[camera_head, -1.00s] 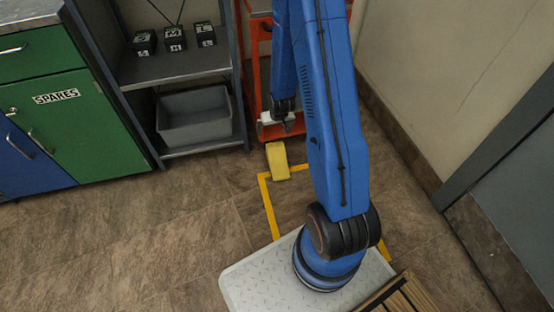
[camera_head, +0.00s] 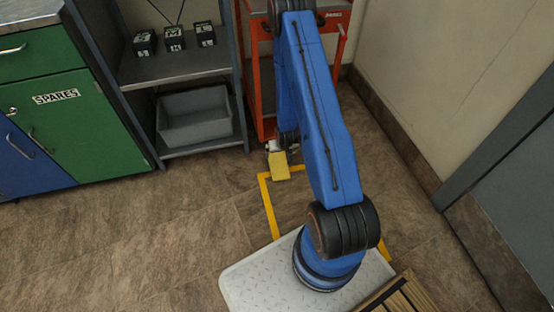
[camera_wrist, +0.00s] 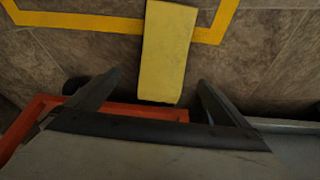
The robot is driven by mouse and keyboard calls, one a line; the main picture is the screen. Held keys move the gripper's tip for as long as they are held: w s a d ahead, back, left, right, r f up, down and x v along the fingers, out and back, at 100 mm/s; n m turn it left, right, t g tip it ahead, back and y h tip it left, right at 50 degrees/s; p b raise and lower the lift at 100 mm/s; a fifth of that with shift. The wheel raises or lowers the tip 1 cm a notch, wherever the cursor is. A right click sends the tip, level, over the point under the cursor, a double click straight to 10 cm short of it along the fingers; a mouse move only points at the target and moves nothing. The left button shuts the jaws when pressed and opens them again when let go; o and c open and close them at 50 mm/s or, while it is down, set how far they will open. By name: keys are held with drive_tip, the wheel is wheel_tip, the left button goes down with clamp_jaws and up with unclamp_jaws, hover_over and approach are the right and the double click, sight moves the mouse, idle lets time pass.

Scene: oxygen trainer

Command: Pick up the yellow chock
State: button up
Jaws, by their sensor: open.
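The yellow chock (camera_head: 279,167) lies on the floor at the foot of the orange cart, at the corner of a yellow floor line. In the head view my gripper (camera_head: 284,146) is low, right at the chock's far end, and partly hides it. In the wrist view the chock (camera_wrist: 167,50) runs from the top edge down to between the two fingers of my gripper (camera_wrist: 152,93). The fingers stand apart, one on each side of the chock's near end, with a gap on both sides. The gripper is open and holds nothing.
The orange cart (camera_head: 261,88) stands just behind the chock; its base edge (camera_wrist: 140,110) crosses below the fingers in the wrist view. A grey shelf (camera_head: 177,68) with a grey bin (camera_head: 195,118) is to the left. The floor (camera_head: 150,235) in front is clear.

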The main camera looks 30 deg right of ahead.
sight(279, 157)
drive_tip(key=x, duration=0.7)
drive_tip(key=shift+w+a+x, duration=0.1)
drive_tip(key=shift+w+x, duration=0.05)
drive_tip(key=shift+x, duration=0.85)
drive_tip(key=shift+w+a+x, duration=0.1)
drive_tip(key=shift+w+x, duration=0.05)
drive_tip(key=shift+x, duration=0.85)
drive_tip(key=shift+w+x, duration=0.2)
drive_tip(key=shift+x, duration=0.8)
drive_tip(key=shift+r, duration=0.15)
drive_tip(key=c, duration=1.6)
drive_tip(key=shift+r, duration=0.15)
